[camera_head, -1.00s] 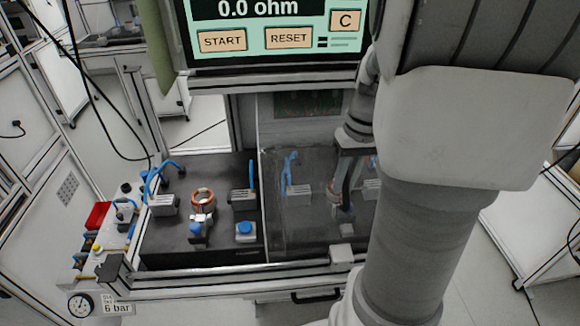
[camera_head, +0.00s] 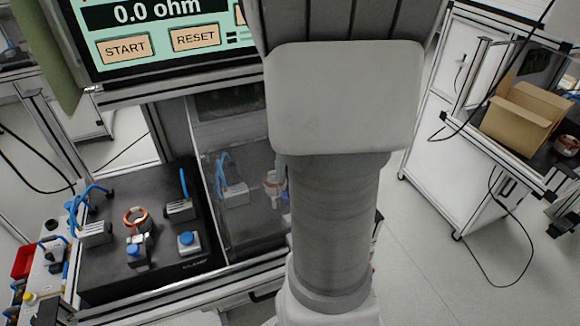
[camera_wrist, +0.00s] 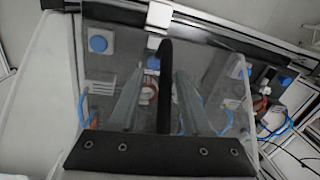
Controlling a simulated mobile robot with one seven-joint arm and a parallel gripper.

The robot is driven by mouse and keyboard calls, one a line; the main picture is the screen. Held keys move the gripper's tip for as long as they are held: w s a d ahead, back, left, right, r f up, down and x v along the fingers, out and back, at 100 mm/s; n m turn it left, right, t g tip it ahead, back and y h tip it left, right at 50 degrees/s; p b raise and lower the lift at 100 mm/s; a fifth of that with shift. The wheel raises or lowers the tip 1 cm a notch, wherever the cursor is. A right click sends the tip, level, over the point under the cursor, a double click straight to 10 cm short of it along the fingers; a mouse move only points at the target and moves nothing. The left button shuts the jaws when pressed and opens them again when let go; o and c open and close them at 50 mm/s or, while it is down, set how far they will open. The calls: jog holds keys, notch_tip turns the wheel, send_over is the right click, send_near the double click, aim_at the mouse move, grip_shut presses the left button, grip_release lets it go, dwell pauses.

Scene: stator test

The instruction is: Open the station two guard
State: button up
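The station two guard (camera_head: 232,212) is a clear, smoky panel over the right half of the bench. It looks closed, with stator parts seen through it. In the wrist view the guard (camera_wrist: 108,65) fills the middle, with a white block (camera_wrist: 159,14) at its far edge. My gripper (camera_wrist: 160,72) is in front of the guard, its two grey fingers apart. A dark curved bar shows between the fingers; I cannot tell whether it is part of the guard or touches them. In the head view my arm hides the gripper and the guard's right part.
Station one (camera_head: 98,270) lies open at left, with a copper stator (camera_head: 136,218), clamps and a blue button (camera_head: 186,238). The tester screen (camera_head: 150,30) reads 0.0 ohm above the bench. A cardboard box (camera_head: 525,118) stands on a cart at right, with clear floor between.

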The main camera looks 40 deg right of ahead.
jog(key=shift+r, duration=0.1)
notch_tip(320, 180, up, 17)
jog(key=d+p, duration=0.2)
jog(key=shift+s, duration=0.25)
jog(key=shift+d, duration=0.1)
jog(key=s+a+f+n+t, duration=0.1)
jog(key=s+a+f+t, duration=0.1)
jog(key=a, duration=0.9)
jog(key=s+a+f+n+t+h, duration=0.1)
jog(key=s+a+f+t, duration=0.2)
jog(key=a, duration=0.9)
jog(key=shift+s+f, duration=0.2)
jog(key=shift+s, duration=0.25)
